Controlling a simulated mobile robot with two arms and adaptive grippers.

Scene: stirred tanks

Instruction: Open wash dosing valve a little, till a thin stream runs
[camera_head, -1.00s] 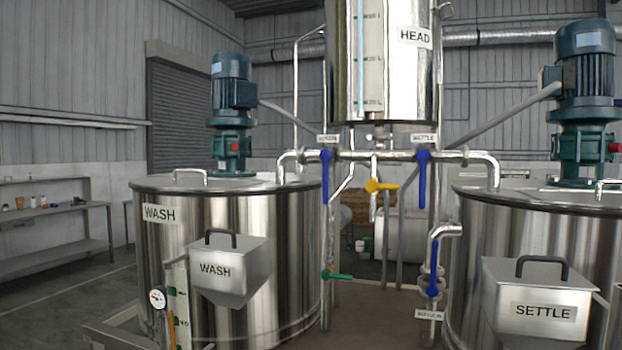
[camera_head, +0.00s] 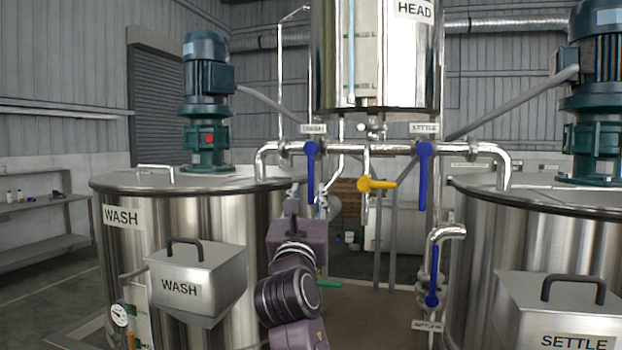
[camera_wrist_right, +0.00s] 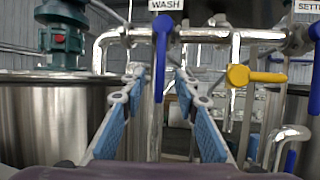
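The wash dosing valve has a blue lever (camera_head: 311,172) under the WASH label on the pipe below the HEAD tank; the lever hangs straight down. It also shows in the right wrist view (camera_wrist_right: 162,60), lined up between my fingers. My right gripper (camera_head: 308,207) comes up from below in the head view, close to the lever's lower end. In the wrist view the right gripper (camera_wrist_right: 158,75) is open, its blue-padded fingers apart with nothing held. I cannot tell whether the fingertips reach the lever's depth. My left gripper is not in view.
A similar blue SETTLE lever (camera_head: 424,175) and a yellow handle (camera_head: 377,184) sit to the right. A green handle (camera_head: 328,284) is partly behind my right arm. The WASH tank (camera_head: 230,215) stands left, the SETTLE tank (camera_head: 540,240) right, with a gap between.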

